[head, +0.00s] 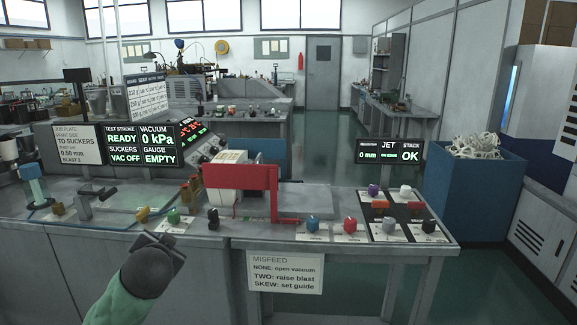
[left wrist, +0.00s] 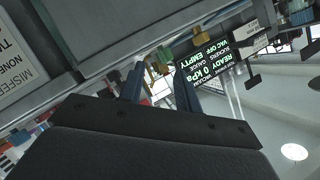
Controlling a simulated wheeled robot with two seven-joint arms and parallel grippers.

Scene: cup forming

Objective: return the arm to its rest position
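My left arm comes in from the lower left, with a green sleeve and a dark grey gripper (head: 165,243). The gripper hangs in front of the workbench (head: 130,248), near its front edge and left of the misfeed sign. In the left wrist view two dark bluish fingers (left wrist: 158,85) stand apart with nothing between them, so it is open and empty. Whether it touches the bench edge cannot be told. My right arm and gripper are not in view.
The bench holds a red guard (head: 240,177), several coloured knobs and a green knob (head: 173,215) near the gripper. The display (head: 142,146) reads READY, 0 kPa, VAC OFF, EMPTY. The misfeed sign (head: 285,272) hangs on the bench front. A blue bin (head: 470,205) stands right.

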